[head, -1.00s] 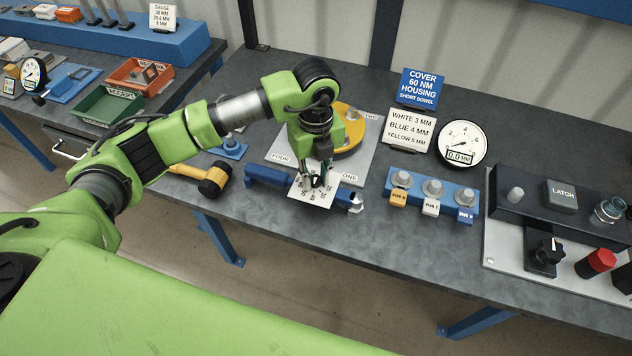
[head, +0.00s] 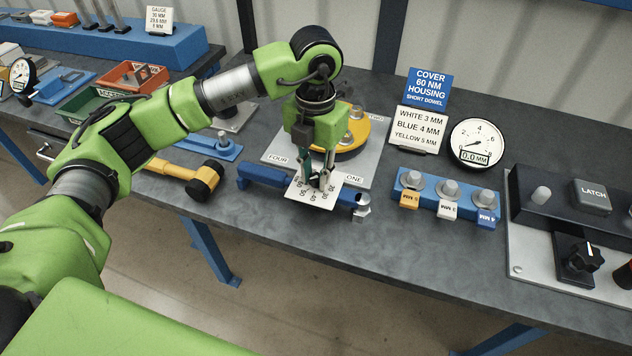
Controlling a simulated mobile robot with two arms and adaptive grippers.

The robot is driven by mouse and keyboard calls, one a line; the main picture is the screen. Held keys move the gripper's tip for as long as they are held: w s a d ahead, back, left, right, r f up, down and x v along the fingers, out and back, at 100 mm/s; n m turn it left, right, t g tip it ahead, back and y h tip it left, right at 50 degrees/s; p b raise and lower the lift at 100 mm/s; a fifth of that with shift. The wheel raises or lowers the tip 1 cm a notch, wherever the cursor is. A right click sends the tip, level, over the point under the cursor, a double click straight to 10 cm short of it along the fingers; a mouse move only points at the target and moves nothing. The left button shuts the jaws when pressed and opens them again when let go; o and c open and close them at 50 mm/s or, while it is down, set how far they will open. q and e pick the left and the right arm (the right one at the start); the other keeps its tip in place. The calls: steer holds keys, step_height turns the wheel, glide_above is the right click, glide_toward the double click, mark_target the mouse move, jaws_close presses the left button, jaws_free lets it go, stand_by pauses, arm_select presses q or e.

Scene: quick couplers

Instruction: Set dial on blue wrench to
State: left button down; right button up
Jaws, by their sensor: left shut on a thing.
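The blue wrench (head: 262,176) lies on the grey bench in front of the plate marked FOUR and ONE, with its metal head (head: 361,206) at the right end. A white dial card (head: 318,198) with numbers around it sits over the middle of the wrench. My left gripper (head: 318,178) points down at the dial's centre and is shut on the black dial knob (head: 323,181). The fingers partly hide the knob, and I cannot read which number it points to. My right gripper is out of view.
A blue block (head: 447,196) with tagged pegs, a gauge (head: 476,143) and a latch panel (head: 585,205) are to the right. A sign (head: 427,88) reads COVER 60 NM.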

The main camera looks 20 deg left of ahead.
mark_target(315, 177)
arm_select(q)
steer(key=shift+m+b, duration=1.65)
steer(key=shift+m, duration=0.65)
steer(key=c, duration=1.8)
jaws_free()
steer(key=shift+r, duration=0.15)
step_height(315, 177, up, 12)
steer(key=shift+f, duration=0.1)
